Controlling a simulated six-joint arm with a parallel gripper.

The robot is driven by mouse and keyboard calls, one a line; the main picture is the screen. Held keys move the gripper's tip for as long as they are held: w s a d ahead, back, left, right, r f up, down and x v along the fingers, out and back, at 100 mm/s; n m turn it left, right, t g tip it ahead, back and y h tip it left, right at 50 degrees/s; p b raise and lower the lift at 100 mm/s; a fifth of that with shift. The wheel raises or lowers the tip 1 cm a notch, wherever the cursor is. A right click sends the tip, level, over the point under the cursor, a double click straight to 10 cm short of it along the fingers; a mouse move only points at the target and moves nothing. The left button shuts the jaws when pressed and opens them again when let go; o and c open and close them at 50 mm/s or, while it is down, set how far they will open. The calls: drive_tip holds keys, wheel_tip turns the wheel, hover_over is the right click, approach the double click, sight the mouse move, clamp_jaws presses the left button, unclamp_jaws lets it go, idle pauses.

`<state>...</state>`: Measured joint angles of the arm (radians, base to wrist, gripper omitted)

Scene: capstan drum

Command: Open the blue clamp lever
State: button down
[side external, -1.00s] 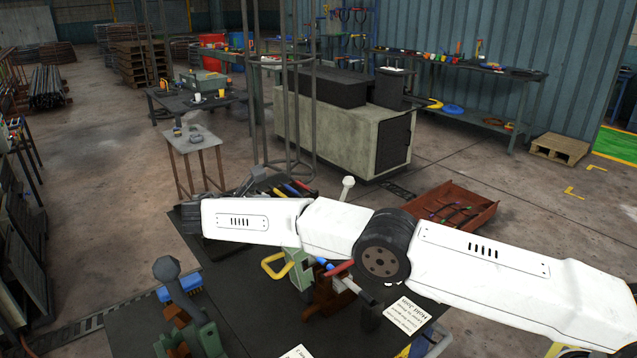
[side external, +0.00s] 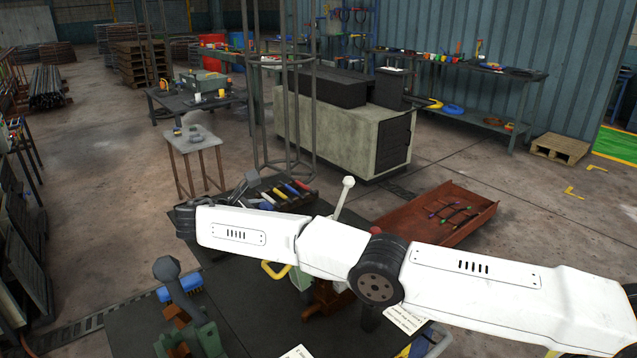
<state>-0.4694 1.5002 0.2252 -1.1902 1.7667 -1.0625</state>
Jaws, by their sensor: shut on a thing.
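My white arm crosses the middle of the side view and covers much of the dark bench (side external: 262,325). Below the arm, part of a reddish-brown vise-like piece (side external: 328,300) and a yellow loop handle (side external: 274,270) show. A pale lever with a round white knob (side external: 348,182) stands up behind the arm, tilted slightly right.
A box of coloured tool handles (side external: 287,193) lies behind my arm. A red tray (side external: 455,215) sits at right. A pale cabinet (side external: 355,135) stands behind.

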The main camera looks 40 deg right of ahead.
sight(264, 204)
drive_tip(key=shift+s+f, duration=0.1)
drive_tip(key=shift+f, duration=0.2)
drive_tip(key=shift+c, duration=1)
unclamp_jaws()
drive_tip(key=shift+r, duration=0.35)
drive_tip(key=shift+r, duration=1.2)
drive_tip(key=shift+s+r, duration=0.15)
drive_tip(key=shift+r, duration=0.3)
drive_tip(key=s+d+r, duration=0.2)
drive_tip(key=s+r, duration=0.7)
drive_tip(key=s, duration=0.4)
drive_tip(key=shift+s+d+r, duration=0.15)
drive_tip(key=shift+s+d, duration=0.05)
drive_tip(key=shift+d, duration=0.1)
